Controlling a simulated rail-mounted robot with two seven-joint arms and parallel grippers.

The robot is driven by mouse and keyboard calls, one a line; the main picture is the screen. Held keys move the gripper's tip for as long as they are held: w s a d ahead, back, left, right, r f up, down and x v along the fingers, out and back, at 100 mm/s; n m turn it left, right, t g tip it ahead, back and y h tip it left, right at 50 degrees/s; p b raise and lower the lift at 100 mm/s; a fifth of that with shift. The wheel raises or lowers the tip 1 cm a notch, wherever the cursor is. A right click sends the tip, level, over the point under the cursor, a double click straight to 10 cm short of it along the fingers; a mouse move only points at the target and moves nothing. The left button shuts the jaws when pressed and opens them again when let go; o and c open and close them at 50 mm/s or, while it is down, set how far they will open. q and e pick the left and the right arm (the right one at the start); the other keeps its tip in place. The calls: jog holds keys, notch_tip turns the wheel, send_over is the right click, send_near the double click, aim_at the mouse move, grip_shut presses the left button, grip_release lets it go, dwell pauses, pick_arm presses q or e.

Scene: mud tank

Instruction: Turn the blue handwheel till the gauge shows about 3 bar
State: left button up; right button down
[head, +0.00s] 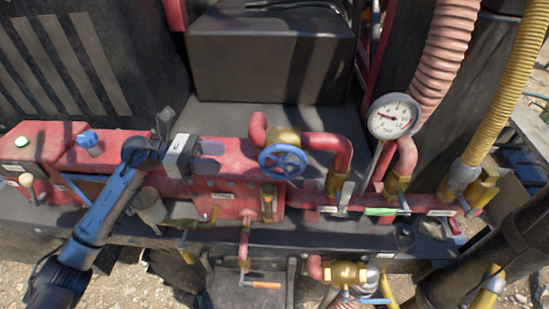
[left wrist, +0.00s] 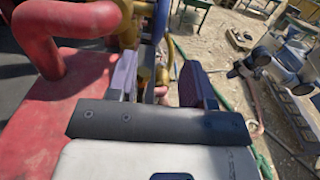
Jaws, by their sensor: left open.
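The blue handwheel (head: 283,161) sits upright on the red pipework, in front of a brass valve body (head: 283,138). The round white gauge (head: 393,116) stands to its right on a thin stem. Its needle points left and slightly up; the numbers are too small to read surely. My left gripper (head: 213,157) is just left of the wheel, with its two fingers apart, empty and pointing at it. A gap shows between fingertips and rim. In the left wrist view the open fingers (left wrist: 160,78) have a narrow bluish edge beyond them, perhaps the wheel. My right gripper is out of view.
A bent red pipe (left wrist: 65,35) is close to the left fingers in the wrist view. A blue knob (head: 88,140) is on the red housing at left. An orange-handled lever (head: 262,284) hangs below. A ribbed pink hose (head: 448,45) rises behind the gauge.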

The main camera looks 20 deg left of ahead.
aim_at(266, 157)
pick_arm(q)
jog(key=p+x, duration=0.2)
jog(key=x, duration=0.4)
jog(key=p+x, duration=0.3)
jog(key=x, duration=0.2)
jog(key=shift+w+d+r, duration=0.1)
jog(key=shift+d+r, duration=0.1)
jog(key=shift+d, duration=0.15)
jog(key=shift+f+p+x, duration=0.2)
jog(key=shift+p+x, duration=0.25)
jog(key=shift+x, duration=0.55)
jog(key=shift+c, duration=0.3)
grip_shut()
jog(key=shift+r+g+y, duration=0.2)
jog(key=shift+g+y, duration=0.1)
jog(key=shift+y, duration=0.7)
